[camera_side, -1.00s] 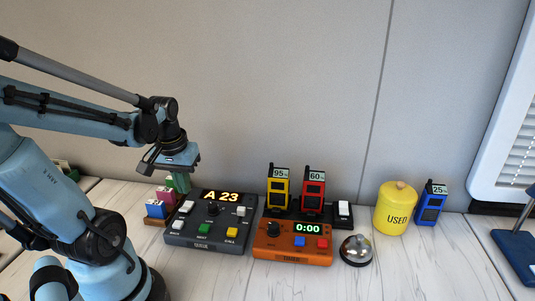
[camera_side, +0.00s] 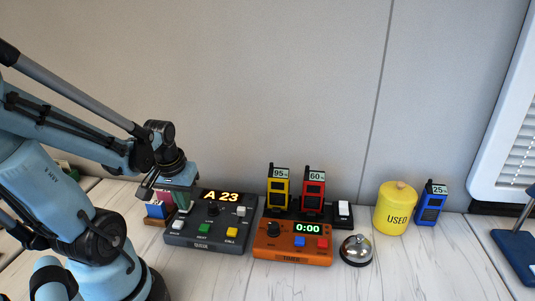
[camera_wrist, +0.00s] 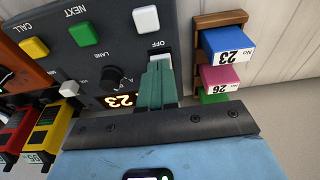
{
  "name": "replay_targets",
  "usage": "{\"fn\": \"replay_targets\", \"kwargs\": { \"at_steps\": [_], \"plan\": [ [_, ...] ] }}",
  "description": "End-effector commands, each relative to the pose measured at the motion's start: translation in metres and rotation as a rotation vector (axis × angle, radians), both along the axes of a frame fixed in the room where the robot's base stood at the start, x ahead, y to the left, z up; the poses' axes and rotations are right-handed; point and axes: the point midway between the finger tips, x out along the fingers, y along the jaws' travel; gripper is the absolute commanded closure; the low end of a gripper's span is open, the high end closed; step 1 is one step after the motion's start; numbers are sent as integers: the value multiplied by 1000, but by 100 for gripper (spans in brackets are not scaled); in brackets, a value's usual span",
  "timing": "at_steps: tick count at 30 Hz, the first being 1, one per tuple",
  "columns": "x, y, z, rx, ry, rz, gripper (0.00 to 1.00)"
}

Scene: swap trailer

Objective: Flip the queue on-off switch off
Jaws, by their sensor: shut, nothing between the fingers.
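The queue box (camera_side: 212,238) is dark grey with a lit display (camera_side: 222,196) reading A 23. My gripper (camera_side: 184,207) is over its left side, with its green fingers (camera_wrist: 157,68) closed together and empty. In the wrist view the fingertips are at the white on-off switch (camera_wrist: 158,56), beside the OFF label (camera_wrist: 158,44). The fingers hide most of the switch, so I cannot tell its tilt or whether they touch it.
A rack with blue, pink and green numbered blocks (camera_wrist: 227,43) stands close beside the fingers. The queue box also has a black knob (camera_wrist: 113,78) and several buttons. An orange timer (camera_side: 292,243), radios, a bell (camera_side: 356,250) and a yellow canister (camera_side: 395,208) are to the right.

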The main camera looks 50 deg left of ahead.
Motion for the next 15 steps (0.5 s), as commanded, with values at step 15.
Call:
{"fn": "replay_targets", "kwargs": {
  "at_steps": [15],
  "plan": [
    [2,2,-1,30,-30,0,100]
  ]
}}
